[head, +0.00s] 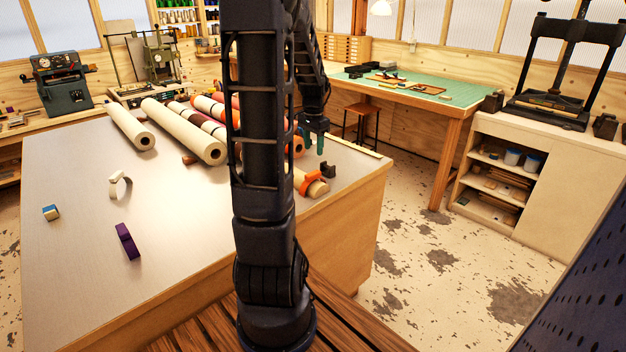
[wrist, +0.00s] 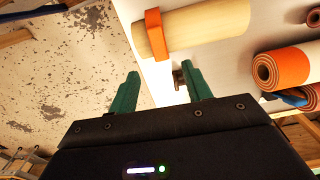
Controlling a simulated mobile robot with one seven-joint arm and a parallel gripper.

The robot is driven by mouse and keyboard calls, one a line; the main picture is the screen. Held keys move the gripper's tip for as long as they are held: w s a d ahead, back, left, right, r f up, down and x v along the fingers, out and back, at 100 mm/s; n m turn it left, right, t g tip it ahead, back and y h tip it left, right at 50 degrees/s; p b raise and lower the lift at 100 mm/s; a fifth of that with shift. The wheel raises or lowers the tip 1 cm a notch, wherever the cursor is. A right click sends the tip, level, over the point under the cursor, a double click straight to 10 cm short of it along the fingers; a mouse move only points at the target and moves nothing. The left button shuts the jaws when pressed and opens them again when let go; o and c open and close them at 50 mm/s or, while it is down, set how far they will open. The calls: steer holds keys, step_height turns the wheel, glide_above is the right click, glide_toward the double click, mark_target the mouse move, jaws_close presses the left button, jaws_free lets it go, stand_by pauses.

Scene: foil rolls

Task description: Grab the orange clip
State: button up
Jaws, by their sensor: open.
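The orange clip (head: 309,181) sits around a short tan roll (head: 319,188) near the right edge of the worktable, partly behind my arm in the head view. In the wrist view the orange clip (wrist: 157,34) is a band across the tan roll (wrist: 205,30), ahead of the fingers. My gripper (head: 314,140) has teal fingers pointing down, above and behind the clip in the head view. In the wrist view my gripper (wrist: 160,84) is open with nothing between its fingers, and the clip is apart from them.
A small dark object (head: 328,170) stands beside the tan roll, close to the right finger in the wrist view. Cream rolls (head: 181,128) and orange-and-white rolls lie farther back.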

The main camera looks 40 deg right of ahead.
mark_target(313, 173)
steer(key=f, duration=0.9)
steer(key=shift+s+a+f, duration=0.15)
steer(key=shift+a+f, duration=0.1)
steer(key=shift+f, duration=0.15)
steer(key=c, duration=1.1)
